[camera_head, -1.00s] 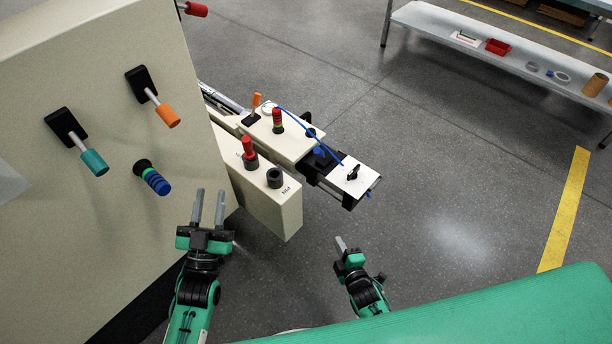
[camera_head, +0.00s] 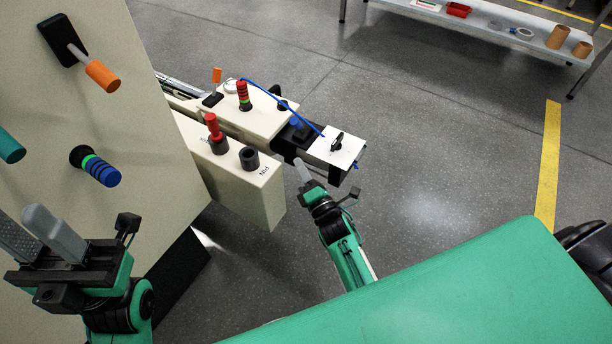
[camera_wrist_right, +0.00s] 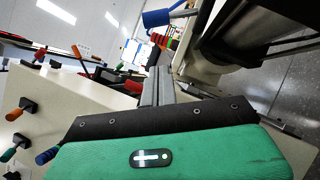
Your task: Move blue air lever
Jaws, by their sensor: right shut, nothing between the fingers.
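The blue air lever (camera_head: 297,123) is a small blue handle on the dark block beside the white plate, at the far end of the machine rail. It seems to show in the right wrist view as a blue cylinder (camera_wrist_right: 157,17) on a metal rod, above and beyond my fingertips. My right gripper (camera_head: 302,168) is shut and empty, below and in front of the lever, apart from it. Its closed fingers show in the right wrist view (camera_wrist_right: 156,84). My left gripper (camera_head: 38,222) is open and empty at lower left, in front of the large panel.
The beige panel (camera_head: 110,140) at left carries orange (camera_head: 102,75), teal (camera_head: 10,147) and blue-ringed (camera_head: 102,171) handles. A beige box (camera_head: 240,190) with a red knob (camera_head: 213,125) stands left of my right gripper. A shelf (camera_head: 480,22) stands behind.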

